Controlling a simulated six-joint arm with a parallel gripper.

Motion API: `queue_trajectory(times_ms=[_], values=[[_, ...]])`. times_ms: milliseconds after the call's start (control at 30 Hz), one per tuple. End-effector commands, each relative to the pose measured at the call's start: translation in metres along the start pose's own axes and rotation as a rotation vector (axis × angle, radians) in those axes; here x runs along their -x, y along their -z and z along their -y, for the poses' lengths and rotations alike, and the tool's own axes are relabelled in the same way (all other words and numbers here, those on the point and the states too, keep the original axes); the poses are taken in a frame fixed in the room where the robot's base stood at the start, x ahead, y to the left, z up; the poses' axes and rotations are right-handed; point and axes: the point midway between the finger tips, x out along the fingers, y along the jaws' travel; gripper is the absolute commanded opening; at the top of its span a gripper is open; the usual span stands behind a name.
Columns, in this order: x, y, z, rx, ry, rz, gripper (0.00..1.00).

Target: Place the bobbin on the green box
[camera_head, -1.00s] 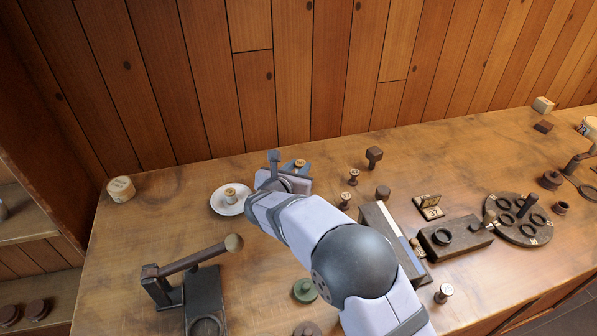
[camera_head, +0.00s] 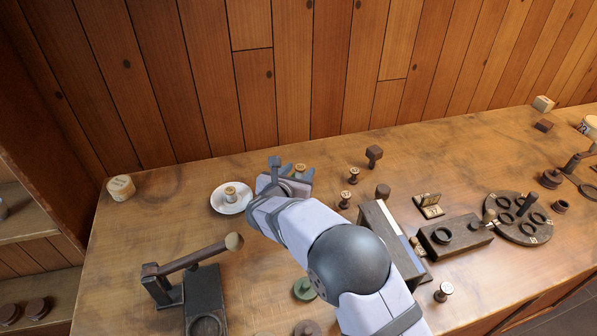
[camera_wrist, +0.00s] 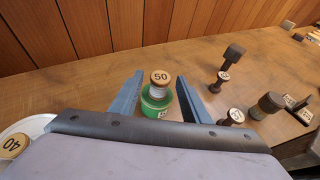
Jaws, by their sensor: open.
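The bobbin (camera_wrist: 160,82) has a pale wooden top marked 50 and a white winding. In the wrist view it stands upright on the round green box (camera_wrist: 157,103), which has a pale label. My gripper (camera_wrist: 152,92) is open, with one blue-grey finger on each side of the bobbin and a visible gap on both sides. In the head view my gripper (camera_head: 291,168) reaches to the back of the bench, and the bobbin top (camera_head: 300,168) shows between its fingers. The green box is hidden there behind my gripper.
A white saucer (camera_head: 218,206) with another spool, marked 40 in the wrist view, is close on the left. Dark spools (camera_head: 353,175) and a brown mallet-like piece (camera_head: 374,153) stand to the right. A lever press (camera_head: 190,290) is nearer. The plank wall is behind.

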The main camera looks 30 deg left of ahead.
Motion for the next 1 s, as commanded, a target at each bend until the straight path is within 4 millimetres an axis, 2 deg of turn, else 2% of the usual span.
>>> queue_trajectory(times_ms=[167,400,700,1000], values=[[0.004,-0.003,-0.001,0.000,-0.001,0.000,0.42],[0.033,-0.002,-0.001,-0.001,-0.003,0.001,0.42],[0.050,-0.049,0.000,-0.005,0.000,0.002,0.42],[0.057,-0.067,0.000,-0.001,0.000,0.000,0.42]])
